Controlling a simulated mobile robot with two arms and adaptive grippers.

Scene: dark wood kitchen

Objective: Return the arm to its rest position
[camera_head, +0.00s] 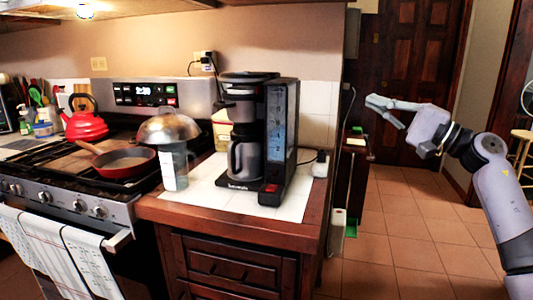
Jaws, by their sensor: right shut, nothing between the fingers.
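My right arm (497,185) rises from the lower right corner, bent at the elbow, with its forearm pointing left. My right gripper (372,102) is at the arm's end, in the air to the right of the counter, over the open floor side. It is shut and holds nothing. It is apart from the counter and the coffee maker. My left arm and left gripper do not show.
The stove (110,208) at left bears a red kettle (84,122) and a red pan (125,163). Tiled floor (400,230) at right looks clear.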

